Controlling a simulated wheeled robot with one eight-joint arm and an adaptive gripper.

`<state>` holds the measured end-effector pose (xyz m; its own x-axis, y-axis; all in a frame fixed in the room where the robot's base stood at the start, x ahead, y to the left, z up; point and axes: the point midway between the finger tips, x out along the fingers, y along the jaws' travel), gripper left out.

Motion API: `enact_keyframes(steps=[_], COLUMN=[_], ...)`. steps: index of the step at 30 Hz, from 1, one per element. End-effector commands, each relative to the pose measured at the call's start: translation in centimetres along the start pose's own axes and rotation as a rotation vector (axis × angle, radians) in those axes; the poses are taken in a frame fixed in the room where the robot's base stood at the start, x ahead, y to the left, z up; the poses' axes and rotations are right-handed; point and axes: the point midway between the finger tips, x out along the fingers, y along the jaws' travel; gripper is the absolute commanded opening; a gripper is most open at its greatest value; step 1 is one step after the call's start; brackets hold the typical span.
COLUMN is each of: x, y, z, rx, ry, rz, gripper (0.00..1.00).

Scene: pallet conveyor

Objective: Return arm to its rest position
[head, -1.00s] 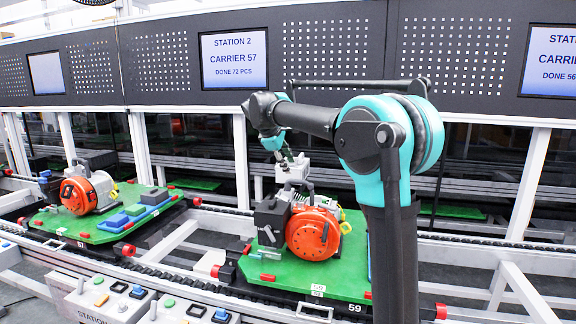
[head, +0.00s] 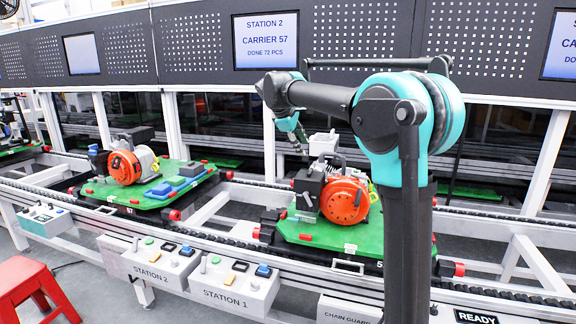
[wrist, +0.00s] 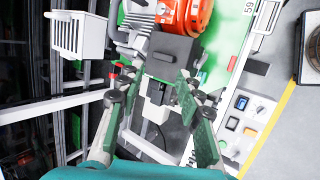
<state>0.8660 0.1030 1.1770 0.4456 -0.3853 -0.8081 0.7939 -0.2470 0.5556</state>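My arm reaches out over the conveyor. In the head view my gripper (head: 300,138) hangs small and partly hidden, close to a white slotted box (head: 322,143) and above the near green pallet (head: 350,236). In the wrist view my gripper (wrist: 153,92) has its two fingers well apart with nothing held between them. Beyond the fingertips lie a dark grey block (wrist: 172,55) and an orange-red engine part (wrist: 186,12) on that pallet. The white slotted box also shows at the upper left of the wrist view (wrist: 78,36).
Another green pallet (head: 136,203) with an orange engine (head: 124,168) and blue blocks stands to the left. Control boxes (head: 234,288) line the front rail. A red stool (head: 32,285) stands on the floor at lower left. A perforated panel with screens (head: 265,42) runs behind.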

Motion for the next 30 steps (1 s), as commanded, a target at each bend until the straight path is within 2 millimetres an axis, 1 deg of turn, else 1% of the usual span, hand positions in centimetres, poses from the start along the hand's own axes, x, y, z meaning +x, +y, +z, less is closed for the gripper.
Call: enact_keyframes(steps=[2,11,14,17,20,23,26,27,29,30], x=[0.2,2.9,4.0,5.4,7.0,8.9,11.0,11.9,13.1,13.8], y=[-0.2,-3.3,-5.0,-7.0,-9.7,-13.2,-18.2,-20.6,-24.3,-26.8], z=[0.3,2.9,4.1,5.6,7.3,9.6,12.3,13.4,15.1,16.2], rx=[0.009,0.125,0.182,0.251,0.335,0.438,0.576,0.638,0.735,0.799], ry=[0.001,0.021,0.029,0.04,0.053,0.065,0.081,0.088,0.098,0.104], rz=[-0.003,-0.046,-0.066,-0.09,-0.119,-0.154,-0.2,-0.221,-0.252,-0.273], gripper=[0.36,0.36,0.36,0.36,0.36,0.36,0.36,0.36,0.36,0.36])
